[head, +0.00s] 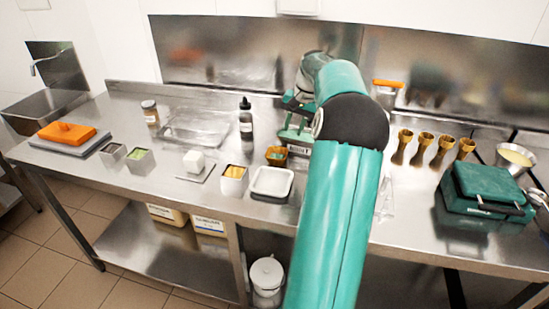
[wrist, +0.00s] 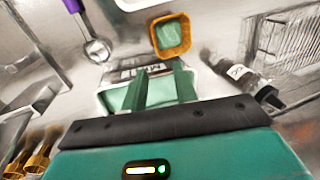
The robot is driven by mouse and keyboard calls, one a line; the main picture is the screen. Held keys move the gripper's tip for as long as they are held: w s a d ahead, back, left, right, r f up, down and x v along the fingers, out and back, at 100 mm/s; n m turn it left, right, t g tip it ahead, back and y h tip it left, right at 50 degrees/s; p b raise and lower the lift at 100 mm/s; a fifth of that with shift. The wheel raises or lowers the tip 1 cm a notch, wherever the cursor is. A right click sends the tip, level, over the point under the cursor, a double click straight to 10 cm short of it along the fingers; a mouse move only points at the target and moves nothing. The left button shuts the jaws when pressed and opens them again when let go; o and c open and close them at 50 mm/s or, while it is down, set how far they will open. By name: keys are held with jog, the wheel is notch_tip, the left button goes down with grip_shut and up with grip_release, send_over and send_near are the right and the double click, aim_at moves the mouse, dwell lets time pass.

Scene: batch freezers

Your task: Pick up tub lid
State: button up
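A white, shallow rectangular piece that looks like the tub lid (head: 271,182) lies near the front edge of the steel counter, just left of my arm in the head view. In the wrist view only a pale edge (wrist: 138,4) shows at the top, probably the same piece. My gripper (wrist: 160,70) has its two green fingers apart with nothing between them. They point over a green scale (wrist: 118,98) with a display. In the head view my gripper (head: 293,104) is behind the lid, toward the back wall, and partly hidden by my arm.
An orange-rimmed small container (head: 276,155) stands between the scale and the lid. A white tub with yellow contents (head: 234,180) is left of the lid. A dark bottle (head: 246,118) stands behind. Brass cups (head: 422,148) and a green case (head: 485,190) are at right.

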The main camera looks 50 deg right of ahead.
aim_at(287, 152)
jog(key=x, duration=1.1)
jog(key=shift+s+d, duration=0.15)
jog(key=shift+s, duration=0.1)
grip_shut()
